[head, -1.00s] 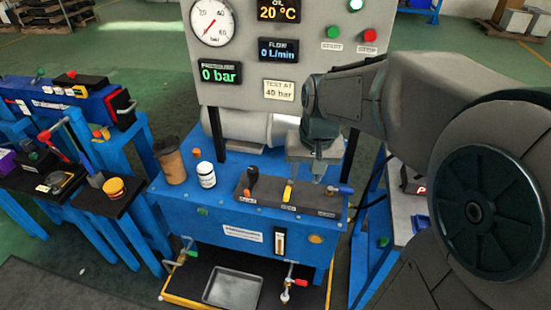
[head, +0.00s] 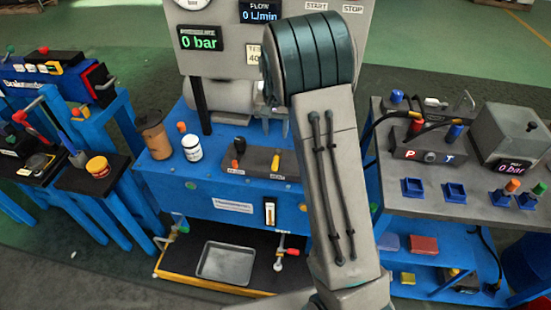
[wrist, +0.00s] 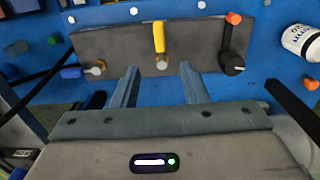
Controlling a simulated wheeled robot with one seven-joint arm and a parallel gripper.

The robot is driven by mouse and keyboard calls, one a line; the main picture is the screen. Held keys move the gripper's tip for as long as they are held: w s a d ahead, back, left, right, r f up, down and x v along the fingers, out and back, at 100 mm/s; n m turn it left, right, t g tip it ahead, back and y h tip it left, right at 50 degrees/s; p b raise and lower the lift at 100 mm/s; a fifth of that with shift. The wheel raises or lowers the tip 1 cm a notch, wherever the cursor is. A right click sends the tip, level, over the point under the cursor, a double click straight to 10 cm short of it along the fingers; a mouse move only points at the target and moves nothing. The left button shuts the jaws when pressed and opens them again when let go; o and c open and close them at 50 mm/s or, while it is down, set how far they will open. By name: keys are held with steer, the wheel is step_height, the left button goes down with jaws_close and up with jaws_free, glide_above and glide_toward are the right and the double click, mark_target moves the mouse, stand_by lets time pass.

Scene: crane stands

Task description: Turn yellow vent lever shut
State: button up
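The yellow vent lever (head: 275,160) is on the dark valve plate (head: 254,154) on top of the blue bench. In the wrist view the yellow lever (wrist: 159,38) points straight up the picture from its round pivot. My gripper (wrist: 157,72) shows in the wrist view with its two fingers apart and nothing between them. The lever's pivot lies just beyond the gap between the fingertips, and I see no contact.
A black lever (wrist: 228,42) and a blue-handled lever (wrist: 78,71) flank the yellow one. A white bottle (head: 191,147) and brown cup (head: 153,135) stand left of the plate. The gauge panel (head: 225,60) rises behind. A grey side table (head: 440,195) stands at the right.

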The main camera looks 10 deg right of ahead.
mark_target(275, 161)
step_height(275, 161, down, 13)
steer(key=shift+r, duration=0.2)
jaws_close()
